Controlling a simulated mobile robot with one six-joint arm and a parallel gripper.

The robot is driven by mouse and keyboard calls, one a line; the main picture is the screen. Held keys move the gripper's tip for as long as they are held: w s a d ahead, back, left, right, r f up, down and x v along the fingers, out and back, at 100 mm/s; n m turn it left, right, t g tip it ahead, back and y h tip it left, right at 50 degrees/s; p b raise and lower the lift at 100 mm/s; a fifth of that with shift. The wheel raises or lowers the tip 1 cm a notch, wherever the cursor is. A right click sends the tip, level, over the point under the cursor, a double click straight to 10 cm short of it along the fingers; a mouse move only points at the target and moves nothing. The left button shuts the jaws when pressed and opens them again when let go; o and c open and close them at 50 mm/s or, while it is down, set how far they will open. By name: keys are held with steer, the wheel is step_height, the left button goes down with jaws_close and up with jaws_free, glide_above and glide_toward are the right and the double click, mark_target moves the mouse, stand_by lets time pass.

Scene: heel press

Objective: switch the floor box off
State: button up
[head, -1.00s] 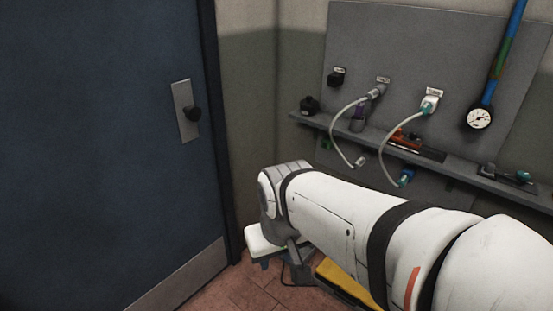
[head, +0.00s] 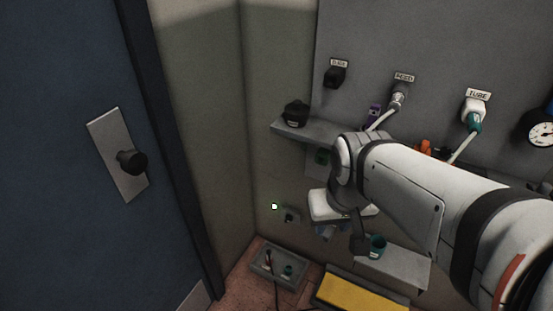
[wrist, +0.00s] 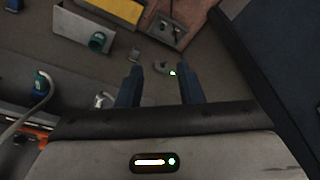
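A shallow open grey box (head: 279,268) sits on the floor by the wall corner, with a dark reddish upright piece and a teal piece in it. It also shows at the top of the wrist view (wrist: 177,32). I take it as the floor box, but cannot make out its switch position. In the head view the white gripper body hangs below the shelf.
A yellow panel (head: 362,293) and a grey ledge with a teal cup (head: 377,246) stand right of the box. A shelf (head: 292,131) holding a black object runs above. Hoses and a gauge (head: 541,133) are at right. The blue door (head: 60,190) bounds the left.

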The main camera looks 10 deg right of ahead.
steer(key=w+a+f+m+t+b, duration=0.25)
steer(key=w+f+b, duration=0.45)
steer(key=w, duration=0.6)
steer(key=w+a+f+m+t+b, duration=0.1)
steer(key=w+a+f+t+b, duration=0.25)
steer(key=w+f, duration=0.8)
steer(key=w+a+f+m+t+b, duration=0.2)
steer(key=w+f+b, duration=0.4)
steer(key=w, duration=0.8)
steer(key=w+f+m+t+b, duration=0.15)
steer(key=w+f+b, duration=0.3)
steer(key=f, duration=0.45)
steer(key=m+t+h+b, duration=0.2)
steer(key=m+h+b, duration=0.3)
steer(key=h+b, duration=0.25)
glide_toward(288, 220)
steer(key=w+a+r, duration=0.2)
steer(key=w+r, duration=0.4)
steer(key=s+d+f+m+h+b, duration=0.2)
steer(key=s+f+h+b, duration=0.1)
steer(key=f, duration=0.7)
steer(key=b+x, duration=0.2)
steer(key=x, duration=0.5)
steer(key=shift+a+r+t+b, duration=0.2)
steer(key=shift+r+t+b, duration=0.15)
steer(key=shift+r+b, duration=0.05)
steer(key=shift+w, duration=0.1)
steer(key=shift+c, duration=0.4)
